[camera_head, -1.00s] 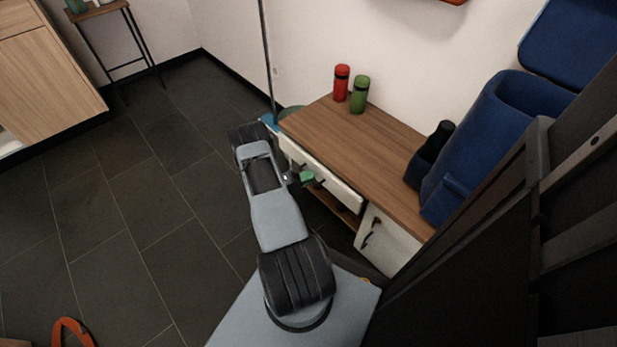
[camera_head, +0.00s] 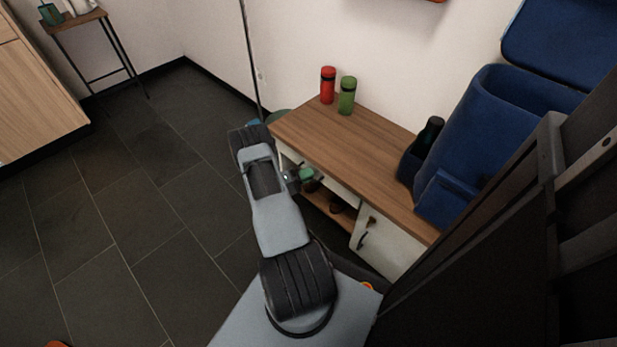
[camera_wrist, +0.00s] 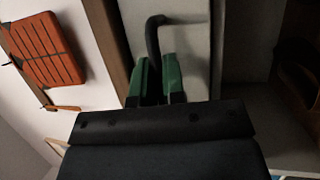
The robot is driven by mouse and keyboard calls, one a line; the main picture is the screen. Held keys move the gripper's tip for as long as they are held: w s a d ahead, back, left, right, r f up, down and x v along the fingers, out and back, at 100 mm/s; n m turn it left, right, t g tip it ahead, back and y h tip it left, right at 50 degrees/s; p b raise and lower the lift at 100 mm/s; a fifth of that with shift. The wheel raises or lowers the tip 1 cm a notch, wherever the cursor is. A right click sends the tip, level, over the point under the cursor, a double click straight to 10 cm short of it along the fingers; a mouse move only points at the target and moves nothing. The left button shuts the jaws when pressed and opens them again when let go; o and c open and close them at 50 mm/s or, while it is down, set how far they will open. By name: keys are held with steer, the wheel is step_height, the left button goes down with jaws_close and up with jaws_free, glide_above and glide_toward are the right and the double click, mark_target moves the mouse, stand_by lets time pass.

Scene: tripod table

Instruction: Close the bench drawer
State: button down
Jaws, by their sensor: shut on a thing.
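The wooden-topped bench (camera_head: 345,140) stands against the wall, with a white drawer front (camera_head: 343,190) under its top. In the head view the drawer front sits close under the top's edge; a small remaining gap cannot be ruled out. My gripper (camera_head: 307,175) is at the drawer front, partly hidden by my arm. In the wrist view its green fingers (camera_wrist: 156,70) are shut on the dark drawer handle (camera_wrist: 153,35), against the pale drawer front (camera_wrist: 186,35).
A red bottle (camera_head: 327,85) and a green bottle (camera_head: 347,96) stand on the bench. A blue bin (camera_head: 475,125) is at its right end. A white cabinet door (camera_head: 385,245) is below right. The tiled floor (camera_head: 130,230) at left is clear.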

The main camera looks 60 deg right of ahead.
steer(key=c, duration=1.3)
jaws_free()
steer(key=shift+d, duration=0.15)
steer(key=shift+o, duration=0.4)
steer(key=shift+s+f, duration=0.1)
steer(key=p+v, duration=0.1)
steer(key=v, duration=1.3)
steer(key=shift+p, duration=0.4)
